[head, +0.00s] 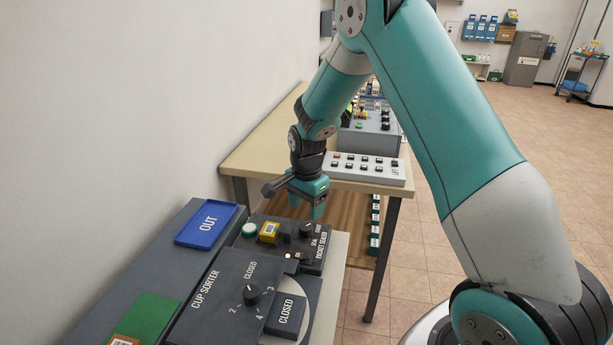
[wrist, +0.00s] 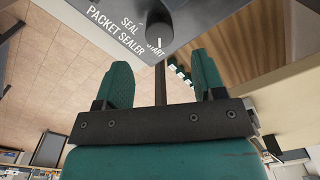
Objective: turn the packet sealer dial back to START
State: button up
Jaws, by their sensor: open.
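The packet sealer (head: 312,262) is a dark box beyond the cup sorter in the head view. Its dial (head: 306,229) is a black round knob beside the SEAL and START lettering. In the wrist view the dial (wrist: 159,30) is near the top, with SEAL to its left and START at its lower side. My gripper (head: 306,206) points down above the far end of the sealer. In the wrist view its green fingers (wrist: 162,62) are apart with nothing between them, and the dial lies beyond their tips.
The cup sorter (head: 215,308) with its own dial (head: 252,294) stands nearer. A yellow packet (head: 269,231) and a green button (head: 249,230) are on the sealer's left side. A wooden table (head: 256,143) with a button panel (head: 364,168) stands behind.

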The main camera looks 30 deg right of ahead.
aim_at(306, 227)
notch_tip(306, 227, up, 11)
jog(key=shift+b, duration=0.4)
jog(key=shift+s, duration=0.15)
